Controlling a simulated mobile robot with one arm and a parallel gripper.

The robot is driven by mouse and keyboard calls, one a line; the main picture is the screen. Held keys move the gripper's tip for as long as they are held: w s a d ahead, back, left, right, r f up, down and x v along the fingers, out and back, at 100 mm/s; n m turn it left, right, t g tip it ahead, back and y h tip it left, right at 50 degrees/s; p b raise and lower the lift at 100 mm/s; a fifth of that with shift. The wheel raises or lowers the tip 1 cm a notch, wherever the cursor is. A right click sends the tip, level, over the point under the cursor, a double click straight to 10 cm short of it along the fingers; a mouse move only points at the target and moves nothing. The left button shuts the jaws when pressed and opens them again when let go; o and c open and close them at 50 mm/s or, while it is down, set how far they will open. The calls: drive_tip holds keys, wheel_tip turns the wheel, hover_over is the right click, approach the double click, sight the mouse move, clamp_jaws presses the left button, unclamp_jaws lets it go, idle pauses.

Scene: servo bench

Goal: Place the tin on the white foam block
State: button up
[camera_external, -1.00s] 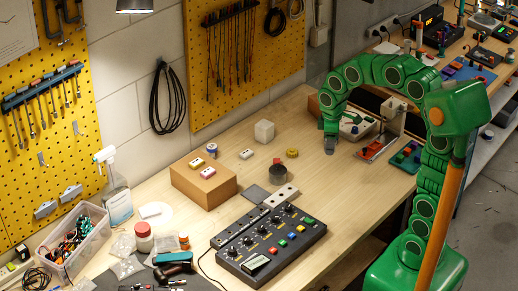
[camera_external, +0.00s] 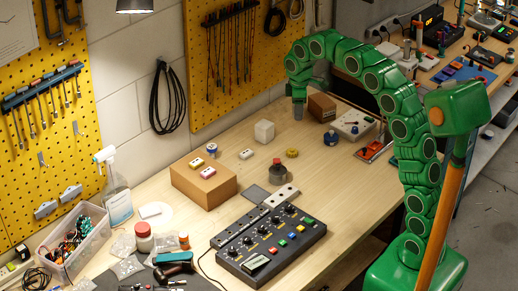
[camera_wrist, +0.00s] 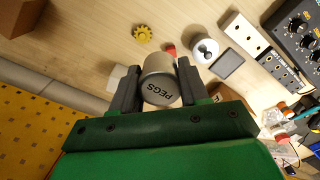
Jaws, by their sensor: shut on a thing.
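The tin is a short grey cylinder marked "PEGS" in the wrist view (camera_wrist: 158,82), upside down there. My gripper (camera_wrist: 157,85) is shut on its sides, one dark finger on each side. In the external view my gripper (camera_external: 299,98) points down over the back of the bench, and the tin (camera_external: 298,113) shows below it. The white foam block (camera_external: 264,130) is a small white cube on the bench, left of the gripper and nearer the camera.
A cardboard box (camera_external: 204,186) stands left, a brown box (camera_external: 322,107) right of my gripper. The control panel (camera_external: 270,240) is in front.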

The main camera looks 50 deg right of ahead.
drive_tip(key=shift+w+d, duration=0.6)
drive_tip(key=shift+w, duration=1.65)
hover_over(264, 124)
drive_tip(key=shift+n, duration=0.3)
drive_tip(key=shift+s+d+f, duration=0.1)
drive_tip(key=shift+s+f, duration=0.05)
drive_tip(key=shift+f, duration=4.6)
drive_tip(key=shift+f, duration=1.75)
drive_tip(key=shift+f, duration=0.1)
drive_tip(key=o, duration=1.1)
drive_tip(key=shift+c, duration=0.2)
